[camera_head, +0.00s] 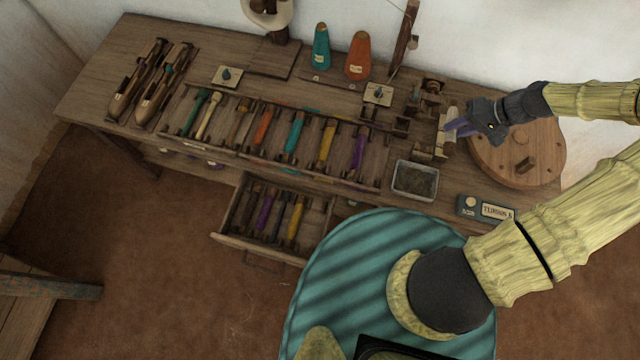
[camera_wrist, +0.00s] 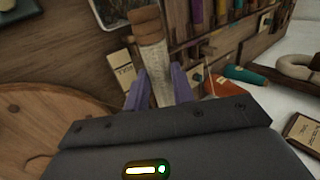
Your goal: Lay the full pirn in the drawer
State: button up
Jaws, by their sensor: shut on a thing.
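A pirn (camera_wrist: 152,62) with pale cream winding and a brown wooden end stands between the purple fingers of my gripper (camera_wrist: 150,92). The gripper is shut on it. In the head view my gripper (camera_head: 461,126) is at the right of the bench, beside the wooden winder (camera_head: 427,95); whether the pirn touches the winder I cannot tell. The drawer (camera_head: 228,238) is pulled out below the bench's front edge, left of and nearer than my gripper. Several pirns (camera_head: 265,212) in brown, purple and yellow lie in its left and middle part; its right part looks bare.
A rack (camera_head: 325,140) of several coloured pirns lies along the bench. A grey metal tray (camera_head: 414,181) and a labelled box (camera_head: 486,209) are near the front edge. A round wooden lid (camera_head: 520,150) is under my gripper's right side. Two shuttles (camera_head: 150,85) lie far left.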

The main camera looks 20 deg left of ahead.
jog(key=shift+f, duration=0.3)
jog(key=w+f+b, duration=0.1)
jog(key=f+b, duration=0.1)
jog(key=b, duration=0.1)
jog(key=d+f+b, duration=0.1)
jog(key=f+b, duration=0.2)
jog(key=w+f+b, duration=0.1)
jog(key=f+b, duration=0.1)
jog(key=b, duration=0.2)
jog(key=shift+w+d+f, duration=0.2)
jog(key=shift+w+f, duration=0.05)
jog(key=shift+w, duration=0.05)
jog(key=shift+r, duration=0.1)
jog(key=shift+d, duration=0.15)
